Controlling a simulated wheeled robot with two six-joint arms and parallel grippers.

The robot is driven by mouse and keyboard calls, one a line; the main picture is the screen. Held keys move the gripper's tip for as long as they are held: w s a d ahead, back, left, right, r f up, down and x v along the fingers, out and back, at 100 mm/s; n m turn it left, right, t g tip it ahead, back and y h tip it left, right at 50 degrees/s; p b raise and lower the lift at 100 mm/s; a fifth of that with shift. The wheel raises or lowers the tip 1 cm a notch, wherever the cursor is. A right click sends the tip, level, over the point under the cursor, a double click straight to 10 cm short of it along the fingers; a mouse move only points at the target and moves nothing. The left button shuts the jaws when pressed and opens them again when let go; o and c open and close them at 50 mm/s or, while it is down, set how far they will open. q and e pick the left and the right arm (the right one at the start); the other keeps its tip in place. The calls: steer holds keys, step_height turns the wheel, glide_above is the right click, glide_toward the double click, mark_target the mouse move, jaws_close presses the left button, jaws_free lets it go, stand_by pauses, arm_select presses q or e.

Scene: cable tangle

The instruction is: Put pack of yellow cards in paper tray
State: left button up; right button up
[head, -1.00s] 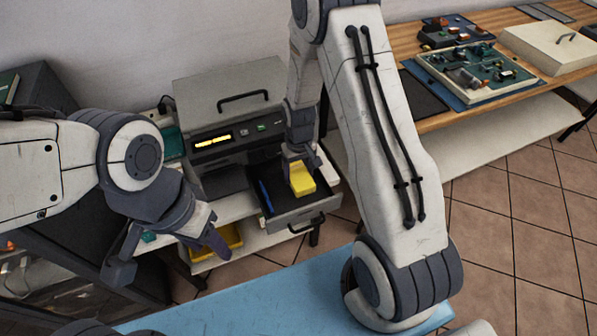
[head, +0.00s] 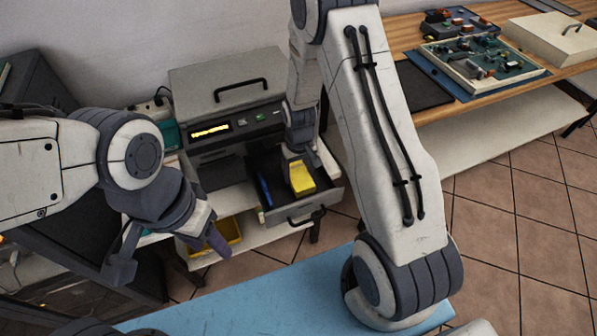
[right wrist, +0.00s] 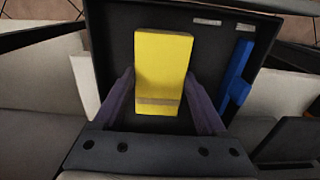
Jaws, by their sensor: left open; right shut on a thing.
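The yellow card pack (head: 302,179) is a bright yellow block held by my right gripper (head: 299,163), inside the outline of the pulled-out dark paper tray (head: 272,208). In the right wrist view the pack (right wrist: 163,65) lies between the two purple fingers of the right gripper (right wrist: 160,103), over the tray's black floor (right wrist: 118,25). I cannot tell whether the pack touches the tray floor. My left gripper (head: 168,250) is open and empty, to the left of the tray and above the blue surface's far edge.
A blue object (head: 265,190) lies in the tray beside the pack. The tray belongs to a grey machine (head: 225,88) with a lit display. A yellow bin (head: 225,237) sits on a lower shelf. A wooden bench (head: 450,112) with circuit boards stands at the right.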

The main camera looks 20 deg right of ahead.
mark_target(299, 175)
arm_select(q)
steer(key=shift+f, duration=0.3)
arm_select(e)
steer(key=shift+f, duration=0.5)
steer(key=o, duration=1.6)
steer(key=shift+c, duration=0.2)
steer(key=shift+r, duration=0.1)
arm_select(q)
steer(key=shift+r+p, duration=0.35)
steer(key=shift+r, duration=0.25)
arm_select(e)
step_height(299, 175, up, 10)
steer(key=shift+r, duration=0.25)
